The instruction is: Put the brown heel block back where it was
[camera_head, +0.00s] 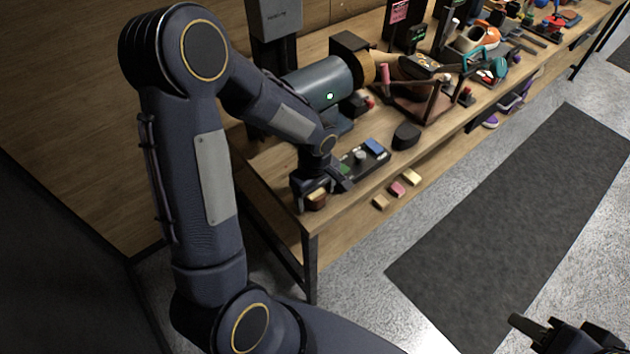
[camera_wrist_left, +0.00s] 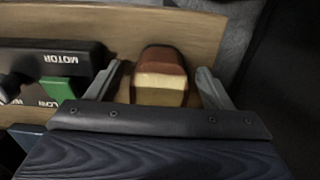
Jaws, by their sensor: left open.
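The brown heel block (camera_wrist_left: 160,75) has a brown top and a pale tan front and stands on the wooden bench. In the left wrist view it sits between the two spread fingers of my left gripper (camera_wrist_left: 158,88), with a gap visible on each side. In the head view the heel block (camera_head: 316,200) shows at the bench's near left corner, partly covered by my left gripper (camera_head: 318,193). My left gripper is open around it. My right gripper (camera_head: 540,328) is at the lower right of the head view, over the floor, and its fingers are unclear.
A motor control box (camera_wrist_left: 50,70) with a green button lies close beside the heel block. A dark rounded block (camera_head: 406,136) and several small blocks (camera_head: 397,188) are to the right. A grey motor machine (camera_head: 318,85) stands behind. The bench edge is close to the heel block.

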